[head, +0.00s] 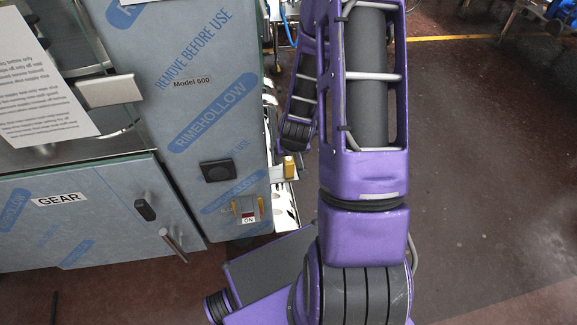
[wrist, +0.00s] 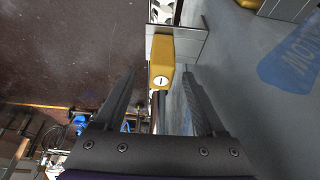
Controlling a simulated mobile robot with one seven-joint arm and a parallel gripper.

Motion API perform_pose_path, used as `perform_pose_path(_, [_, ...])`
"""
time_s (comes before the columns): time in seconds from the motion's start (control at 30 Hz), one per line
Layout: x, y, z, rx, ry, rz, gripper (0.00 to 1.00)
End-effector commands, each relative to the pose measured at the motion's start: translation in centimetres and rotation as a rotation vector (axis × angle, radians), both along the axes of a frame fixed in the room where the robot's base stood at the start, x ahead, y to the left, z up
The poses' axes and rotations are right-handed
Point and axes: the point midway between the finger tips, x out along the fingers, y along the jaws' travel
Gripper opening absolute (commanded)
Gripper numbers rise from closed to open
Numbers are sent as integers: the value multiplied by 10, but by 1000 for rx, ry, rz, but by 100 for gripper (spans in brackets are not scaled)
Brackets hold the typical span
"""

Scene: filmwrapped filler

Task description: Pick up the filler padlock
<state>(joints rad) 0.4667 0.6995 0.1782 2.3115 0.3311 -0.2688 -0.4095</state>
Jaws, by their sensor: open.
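The padlock (wrist: 162,63) has a yellow body with a white keyhole mark on the face turned to the wrist camera. It hangs at a metal bracket (wrist: 188,47) on the machine's side; its shackle is not clear. In the head view, a small yellow block that looks like the same padlock (head: 290,167) sits at the cabinet's right edge. My gripper (wrist: 158,75) is open, with one dark finger on each side of the padlock in the wrist picture. I cannot tell whether the padlock is between the fingertips or beyond them. The fingers are not visible in the head view.
The film-wrapped grey cabinet (head: 205,110) stands close to the right finger side in the wrist view. The dark floor (head: 490,150) to the right is open.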

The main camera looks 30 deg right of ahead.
Motion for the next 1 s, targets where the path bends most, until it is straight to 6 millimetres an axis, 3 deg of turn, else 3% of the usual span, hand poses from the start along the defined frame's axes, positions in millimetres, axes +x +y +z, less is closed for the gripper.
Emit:
perform_pose_path(0.4, [17,-3,-44,1,1,-1,72])
perform_pose_path(0.7, [18,-4,-46,0,-1,0,72])
perform_pose_path(1.0, [18,-4,-46,-1,0,0,18])
